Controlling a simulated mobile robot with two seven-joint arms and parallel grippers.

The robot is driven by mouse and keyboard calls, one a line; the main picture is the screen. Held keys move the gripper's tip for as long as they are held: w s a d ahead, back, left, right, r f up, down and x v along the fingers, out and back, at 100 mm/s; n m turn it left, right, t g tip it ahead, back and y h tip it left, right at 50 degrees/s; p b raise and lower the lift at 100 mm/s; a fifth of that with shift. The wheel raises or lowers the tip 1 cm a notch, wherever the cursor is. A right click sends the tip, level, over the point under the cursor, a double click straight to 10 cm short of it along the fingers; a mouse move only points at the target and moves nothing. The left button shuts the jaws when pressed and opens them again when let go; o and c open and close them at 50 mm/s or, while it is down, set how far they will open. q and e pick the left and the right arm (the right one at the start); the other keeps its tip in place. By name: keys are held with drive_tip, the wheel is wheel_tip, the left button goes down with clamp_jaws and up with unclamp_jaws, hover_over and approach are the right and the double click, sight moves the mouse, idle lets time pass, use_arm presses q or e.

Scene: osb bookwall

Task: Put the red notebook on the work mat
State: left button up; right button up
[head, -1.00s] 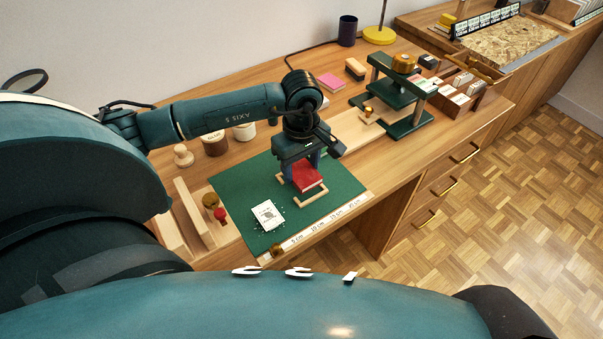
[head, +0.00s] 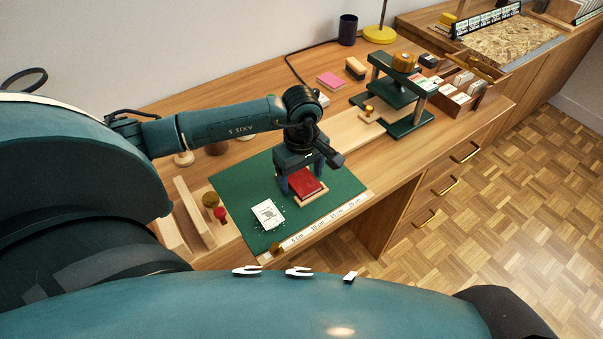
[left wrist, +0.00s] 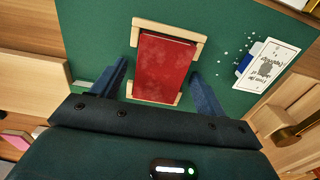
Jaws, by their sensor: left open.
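The red notebook (head: 306,183) lies in a light wooden holder (head: 313,197) on the green work mat (head: 335,190). In the left wrist view the notebook (left wrist: 163,68) lies flat between two wooden end pieces of the holder (left wrist: 168,29), with the mat (left wrist: 90,30) around them. My left gripper (head: 303,178) is over the notebook, pointing down. It is open, with one finger on each side of the notebook; the left wrist view shows gaps between the fingers (left wrist: 158,72) and the cover. My right gripper is not in view.
A white printed card (head: 267,214) lies on the mat with white specks around it. A red-topped piece (head: 220,214) and wooden rails (head: 192,212) stand left of the mat. A green press (head: 405,90) stands at the back right. A ruler strip (head: 320,232) runs along the front edge.

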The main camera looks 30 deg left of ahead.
use_arm(q)
wheel_tip(320, 180, up, 12)
drive_tip(key=shift+r, duration=0.2)
idle(0.4)
idle(0.4)
